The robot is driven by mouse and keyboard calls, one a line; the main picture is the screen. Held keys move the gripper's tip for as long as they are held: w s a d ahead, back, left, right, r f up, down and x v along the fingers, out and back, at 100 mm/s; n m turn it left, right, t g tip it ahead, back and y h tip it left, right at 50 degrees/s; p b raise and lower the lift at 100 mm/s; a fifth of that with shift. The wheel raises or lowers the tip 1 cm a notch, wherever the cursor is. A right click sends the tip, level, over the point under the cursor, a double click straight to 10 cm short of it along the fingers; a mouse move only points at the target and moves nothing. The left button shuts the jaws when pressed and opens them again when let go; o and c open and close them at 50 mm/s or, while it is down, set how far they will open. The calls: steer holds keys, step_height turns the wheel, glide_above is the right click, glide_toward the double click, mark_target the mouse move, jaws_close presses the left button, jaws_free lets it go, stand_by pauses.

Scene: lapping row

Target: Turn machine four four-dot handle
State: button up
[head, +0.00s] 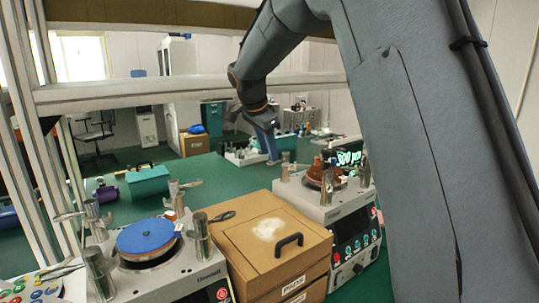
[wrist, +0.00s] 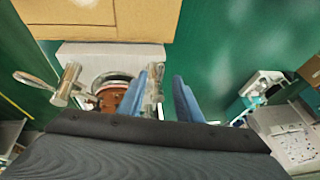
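A lapping machine (head: 328,209) with a reddish-brown plate (head: 322,178) stands right of centre in the head view; its body also shows in the wrist view (wrist: 100,54). Metal posts and levers stand around the plate. One metal handle (wrist: 66,84) with a lever to its left is clear in the wrist view. I cannot make out a machine number or dot marks. My gripper (head: 272,160) has blue fingers. One finger partly covers the plate and another metal post.
A wooden cabinet (head: 262,236) with a black handle stands between this machine and a nearer one with a blue disc (head: 146,235). A pale frame beam (head: 180,93) crosses above. A green display (head: 348,157) stands behind the machine. Green floor lies beyond.

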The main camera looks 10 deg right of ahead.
mark_target(279, 161)
steer(key=shift+p+x, duration=0.35)
steer(key=shift+x, duration=1.1)
steer(key=shift+c, duration=0.5)
jaws_close()
steer(key=shift+a, duration=0.1)
